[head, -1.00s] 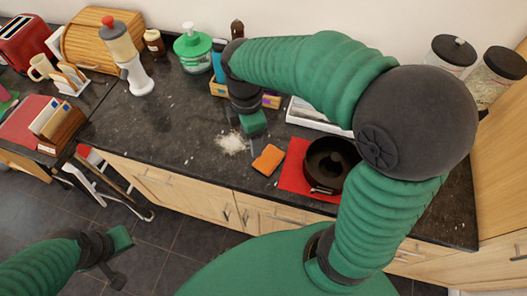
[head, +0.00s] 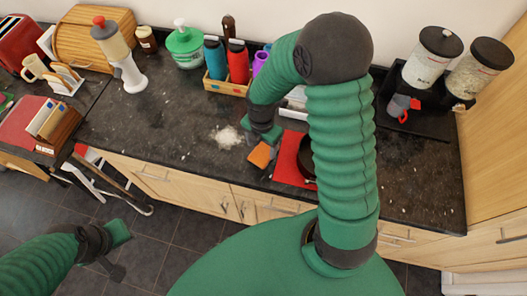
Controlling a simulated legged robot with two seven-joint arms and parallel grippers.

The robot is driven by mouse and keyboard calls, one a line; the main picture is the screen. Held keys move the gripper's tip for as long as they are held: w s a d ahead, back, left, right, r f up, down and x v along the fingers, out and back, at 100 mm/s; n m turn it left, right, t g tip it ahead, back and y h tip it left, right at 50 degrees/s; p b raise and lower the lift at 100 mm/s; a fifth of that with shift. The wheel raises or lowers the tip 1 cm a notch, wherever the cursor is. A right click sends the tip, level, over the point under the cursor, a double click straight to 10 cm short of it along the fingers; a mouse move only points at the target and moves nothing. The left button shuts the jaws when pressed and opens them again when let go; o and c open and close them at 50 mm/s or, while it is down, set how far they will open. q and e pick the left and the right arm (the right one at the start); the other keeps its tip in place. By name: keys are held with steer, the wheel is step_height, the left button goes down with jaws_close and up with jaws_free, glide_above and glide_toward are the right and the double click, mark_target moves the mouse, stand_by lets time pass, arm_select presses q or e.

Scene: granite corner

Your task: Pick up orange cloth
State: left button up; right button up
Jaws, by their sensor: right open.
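The orange cloth (head: 260,155) is a small flat piece on the dark counter, at the left edge of a red mat (head: 288,165). My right gripper (head: 261,137) is just above and behind the cloth, pointing down at it, and covers part of its far side. The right gripper is open; I cannot tell whether its fingers touch the cloth. My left gripper (head: 117,252) is at the lower left, over the floor and away from the counter, and its jaw state is unclear.
A pile of white crumbs (head: 226,137) lies left of the cloth. A dark pan (head: 307,158) on the red mat is mostly hidden by my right arm. A wooden caddy (head: 226,86) with bottles stands behind.

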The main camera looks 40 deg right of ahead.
mark_target(262, 153)
step_height(262, 153, down, 3)
steer(key=shift+s+f, duration=0.1)
steer(key=shift+s, duration=0.05)
steer(key=shift+f, duration=0.4)
steer(key=shift+r, duration=0.1)
steer(key=c, duration=1.2)
steer(key=shift+o, duration=0.2)
